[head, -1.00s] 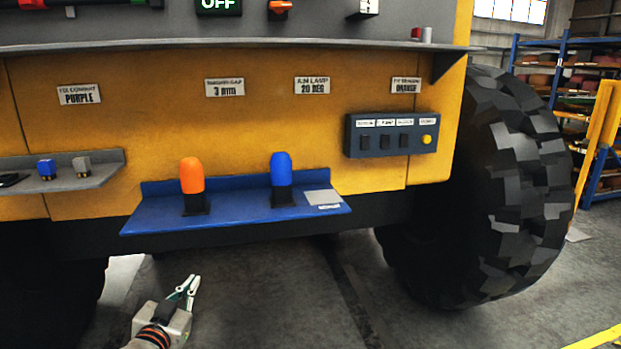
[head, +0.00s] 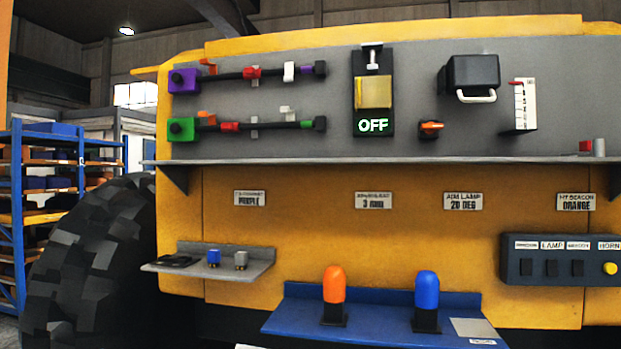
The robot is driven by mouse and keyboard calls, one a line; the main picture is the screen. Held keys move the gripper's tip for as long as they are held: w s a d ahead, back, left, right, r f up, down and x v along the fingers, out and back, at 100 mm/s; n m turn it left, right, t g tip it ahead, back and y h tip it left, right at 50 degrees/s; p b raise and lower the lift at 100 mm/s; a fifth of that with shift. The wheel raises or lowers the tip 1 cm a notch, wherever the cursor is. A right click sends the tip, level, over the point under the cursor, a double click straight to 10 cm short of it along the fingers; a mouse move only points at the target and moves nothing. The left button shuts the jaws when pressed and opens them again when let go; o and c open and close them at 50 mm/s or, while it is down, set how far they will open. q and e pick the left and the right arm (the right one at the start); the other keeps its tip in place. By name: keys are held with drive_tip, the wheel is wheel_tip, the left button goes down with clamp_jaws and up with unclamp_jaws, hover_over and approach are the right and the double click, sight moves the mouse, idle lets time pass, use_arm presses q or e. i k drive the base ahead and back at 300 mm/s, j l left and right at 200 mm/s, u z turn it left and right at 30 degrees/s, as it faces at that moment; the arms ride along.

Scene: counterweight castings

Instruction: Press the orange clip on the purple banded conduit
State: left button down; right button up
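In the head view, the purple banded conduit is a dark tube (head: 272,73) on the grey upper panel. It runs from a purple box (head: 186,80) at the left to a purple band (head: 306,68) and black end at the right. A small orange clip (head: 207,67) stands up at the tube's left end, close to the purple box; it looks tilted. Neither of my grippers is in view.
A similar green conduit with a green box (head: 181,129) and its own orange clip (head: 206,118) runs just below. A grey ledge (head: 380,161) juts out under the panel. A blue shelf (head: 380,323) with orange and blue lamps is lower. A big tyre (head: 90,265) stands left.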

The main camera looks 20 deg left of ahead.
sight(208, 62)
drive_tip(key=u, duration=1.35)
